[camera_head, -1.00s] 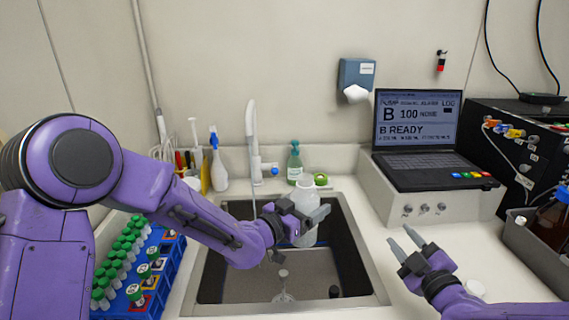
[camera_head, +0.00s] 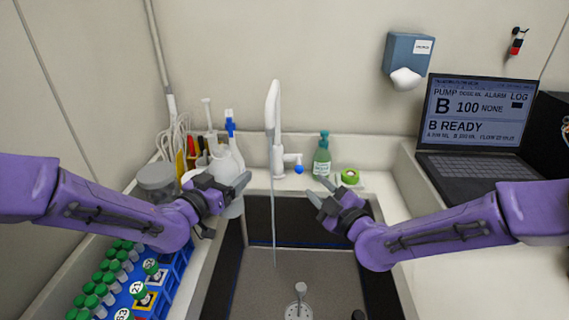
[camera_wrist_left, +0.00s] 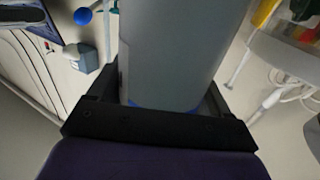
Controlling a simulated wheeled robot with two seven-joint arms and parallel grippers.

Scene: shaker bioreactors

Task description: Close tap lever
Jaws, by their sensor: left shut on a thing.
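The white tap (camera_head: 274,130) stands behind the sink. Its side lever ends in a blue knob (camera_head: 298,169) and points right. A thin stream of water (camera_head: 273,225) runs from the tap into the sink. My left gripper (camera_head: 240,182) is shut on a pale bottle (camera_head: 233,208) at the sink's left edge. The bottle (camera_wrist_left: 180,50) fills the middle of the left wrist view. My right gripper (camera_head: 321,191) is open and empty over the back right of the sink, in front of and a little right of the blue knob.
A green soap bottle (camera_head: 322,156) and a green tape roll (camera_head: 349,176) stand just right of the tap. A spray bottle (camera_head: 231,135) stands behind my left gripper. A blue rack of green-capped tubes (camera_head: 172,275) is front left. A laptop (camera_head: 478,115) is at right.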

